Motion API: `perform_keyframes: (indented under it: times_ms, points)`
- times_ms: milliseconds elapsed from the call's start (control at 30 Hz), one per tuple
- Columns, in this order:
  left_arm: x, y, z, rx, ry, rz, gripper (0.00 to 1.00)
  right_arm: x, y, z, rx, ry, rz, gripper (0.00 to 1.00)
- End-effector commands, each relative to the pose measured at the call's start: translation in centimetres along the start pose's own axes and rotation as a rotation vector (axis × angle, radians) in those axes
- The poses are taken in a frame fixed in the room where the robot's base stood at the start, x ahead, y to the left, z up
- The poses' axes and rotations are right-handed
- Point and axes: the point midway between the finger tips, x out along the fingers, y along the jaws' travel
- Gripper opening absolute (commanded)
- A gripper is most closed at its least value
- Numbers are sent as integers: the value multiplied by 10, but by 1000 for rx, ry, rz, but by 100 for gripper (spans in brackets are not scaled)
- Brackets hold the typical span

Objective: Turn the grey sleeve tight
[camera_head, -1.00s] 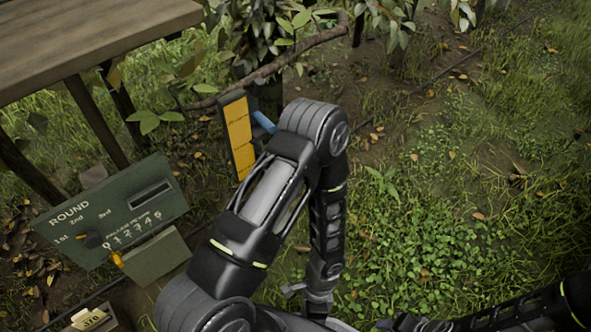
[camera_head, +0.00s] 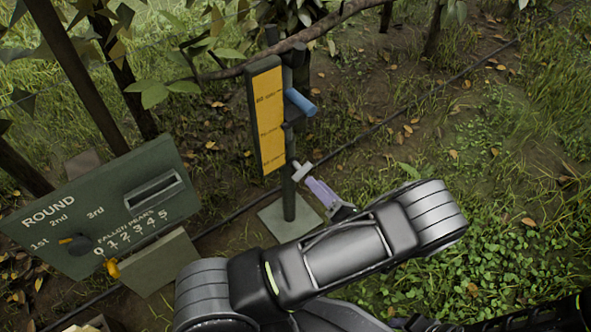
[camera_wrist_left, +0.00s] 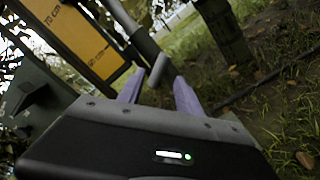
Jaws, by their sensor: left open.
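A dark upright post (camera_head: 289,206) carries a yellow height board, a blue handle (camera_head: 300,102) high up and a short light grey bar (camera_head: 303,171) lower down. This bar seems to be the grey sleeve's handle; the sleeve itself is hard to make out on the post. My left gripper (camera_head: 310,182) has purple fingers close to the bar's right end. In the left wrist view the grey bar (camera_wrist_left: 157,69) lies between the tips of my open left gripper (camera_wrist_left: 160,76); contact cannot be told. My right gripper is not in view.
The yellow board (camera_head: 268,118) faces left on the post, which stands on a square plate (camera_head: 275,222). A green ROUND panel (camera_head: 110,205) with a dial and slot stands at left. A branch (camera_head: 290,43) crosses above the post. Grass at right is open.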

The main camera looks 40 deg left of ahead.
Motion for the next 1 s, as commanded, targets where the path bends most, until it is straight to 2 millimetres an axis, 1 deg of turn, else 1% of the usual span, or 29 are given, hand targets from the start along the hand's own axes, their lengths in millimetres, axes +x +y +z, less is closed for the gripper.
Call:
perform_keyframes:
  times_ms: [267,367,467,800,900,1000]
  points:
    - [1,2,0,0,5,1,42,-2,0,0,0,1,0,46]
    - [5,1,-2,0,7,2,42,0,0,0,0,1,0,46]
    - [15,1,-2,0,9,2,42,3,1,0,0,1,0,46]
    - [65,0,-4,-2,11,1,42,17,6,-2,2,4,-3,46]
    - [74,1,-3,-2,9,1,42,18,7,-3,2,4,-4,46]
    - [78,1,-3,-1,8,1,42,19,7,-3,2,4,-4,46]
